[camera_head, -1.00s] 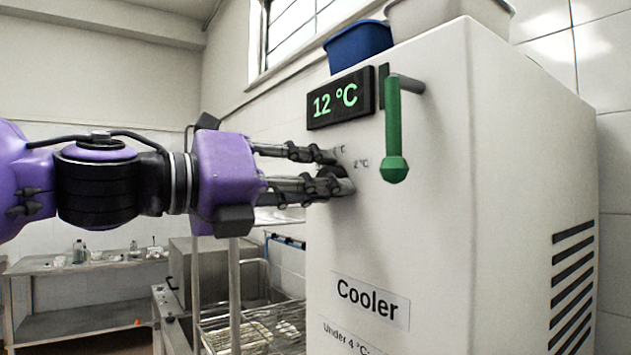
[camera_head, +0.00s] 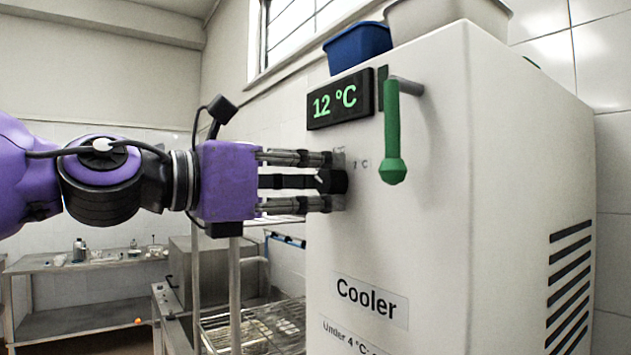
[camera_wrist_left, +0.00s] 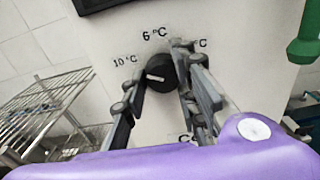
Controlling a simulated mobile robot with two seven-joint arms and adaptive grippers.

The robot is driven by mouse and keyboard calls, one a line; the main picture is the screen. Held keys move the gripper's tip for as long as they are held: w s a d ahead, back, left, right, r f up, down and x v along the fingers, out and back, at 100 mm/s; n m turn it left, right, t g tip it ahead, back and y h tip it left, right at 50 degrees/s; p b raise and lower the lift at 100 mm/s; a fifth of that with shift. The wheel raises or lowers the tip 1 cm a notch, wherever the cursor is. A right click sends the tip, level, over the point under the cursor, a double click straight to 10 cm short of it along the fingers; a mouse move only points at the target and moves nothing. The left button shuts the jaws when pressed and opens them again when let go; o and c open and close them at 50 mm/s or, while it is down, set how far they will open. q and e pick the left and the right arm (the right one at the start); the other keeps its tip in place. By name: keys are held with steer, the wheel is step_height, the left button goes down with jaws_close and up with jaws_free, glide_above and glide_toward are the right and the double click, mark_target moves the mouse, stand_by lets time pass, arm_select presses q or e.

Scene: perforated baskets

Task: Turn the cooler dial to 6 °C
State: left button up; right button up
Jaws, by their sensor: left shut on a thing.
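The white cooler (camera_head: 410,250) fills the right half of the head view. Its display (camera_head: 340,98) reads 12 °C in green. The black round dial (camera_head: 335,181) sits on the front panel below the display. In the left wrist view the dial (camera_wrist_left: 160,72) has a white mark pointing left, somewhat below the 10 °C label (camera_wrist_left: 126,59); the 6 °C label (camera_wrist_left: 155,34) is above the dial. A third label at the right is partly hidden by a finger. My left gripper (camera_head: 328,181) is shut on the dial, with fingers on both sides of it. My right gripper is not in view.
A green handle (camera_head: 393,135) sticks out from the panel right of the display. A blue bin (camera_head: 358,48) and a pale bin (camera_head: 447,15) stand on top of the cooler. A wire rack (camera_head: 250,325) and a steel table (camera_head: 90,264) stand at the left.

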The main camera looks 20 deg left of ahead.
arm_select(q)
steer(key=shift+w+a, duration=0.1)
steer(key=shift+a, duration=0.05)
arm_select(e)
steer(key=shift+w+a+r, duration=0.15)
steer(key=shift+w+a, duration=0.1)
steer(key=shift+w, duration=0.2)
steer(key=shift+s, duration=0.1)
arm_select(q)
steer(key=o, duration=0.9)
steer(key=shift+c, duration=0.2)
steer(key=shift+o, duration=0.7)
steer(key=shift+w, duration=0.2)
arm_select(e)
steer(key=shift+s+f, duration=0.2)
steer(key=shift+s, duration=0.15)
arm_select(q)
steer(key=shift+s, duration=0.1)
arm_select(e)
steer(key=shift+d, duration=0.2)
arm_select(q)
steer(key=shift+s, duration=0.1)
steer(key=shift+v, duration=1.2)
steer(key=v, duration=0.9)
steer(key=shift+a, duration=0.15)
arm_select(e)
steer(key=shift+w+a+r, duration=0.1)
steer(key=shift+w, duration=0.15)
arm_select(q)
steer(key=shift+s, duration=0.15)
